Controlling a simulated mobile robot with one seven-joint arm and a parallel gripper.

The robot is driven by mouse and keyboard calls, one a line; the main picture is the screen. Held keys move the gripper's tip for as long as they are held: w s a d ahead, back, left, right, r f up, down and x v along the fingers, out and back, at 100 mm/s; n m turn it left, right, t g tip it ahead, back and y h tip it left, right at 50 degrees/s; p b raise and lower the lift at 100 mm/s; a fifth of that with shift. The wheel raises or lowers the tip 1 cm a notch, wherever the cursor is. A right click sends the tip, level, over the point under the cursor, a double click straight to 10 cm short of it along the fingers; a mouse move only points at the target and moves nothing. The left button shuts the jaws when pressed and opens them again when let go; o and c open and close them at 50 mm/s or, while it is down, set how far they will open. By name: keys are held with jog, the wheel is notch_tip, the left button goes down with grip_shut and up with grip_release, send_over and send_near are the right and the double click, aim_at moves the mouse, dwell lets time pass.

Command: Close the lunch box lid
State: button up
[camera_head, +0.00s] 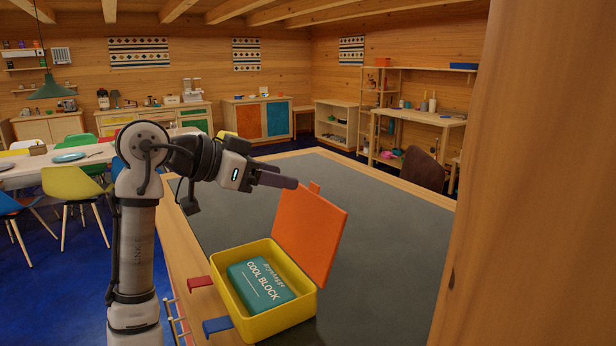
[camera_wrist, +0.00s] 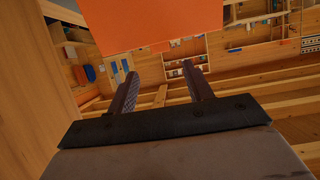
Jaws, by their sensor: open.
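The lunch box (camera_head: 298,315) is yellow and sits on the dark-topped counter, near its front edge. Its orange lid (camera_head: 310,232) stands up, tilted back from the box's rear right side, so the box is open. A teal block marked "COOL BLOCK" (camera_head: 260,283) lies inside the box. A red latch (camera_head: 199,284) and a blue latch (camera_head: 217,325) stick out at the box's left side. My gripper (camera_head: 290,183) is above and left of the lid's upper edge. In the wrist view, the gripper (camera_wrist: 160,83) is open and empty, with the orange lid (camera_wrist: 145,22) beyond the fingertips.
The dark counter top (camera_head: 370,200) is clear behind and right of the box. A wooden post (camera_head: 530,180) fills the right side of the head view. A dining table (camera_head: 40,168) with coloured chairs stands at the left. Shelves (camera_head: 400,110) stand at the far wall.

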aim_at(314, 184)
jog(key=p+x, duration=0.2)
jog(key=x, duration=0.5)
jog(key=shift+w+d, duration=0.2)
jog(key=shift+d, duration=0.05)
jog(key=shift+c, duration=0.4)
grip_shut()
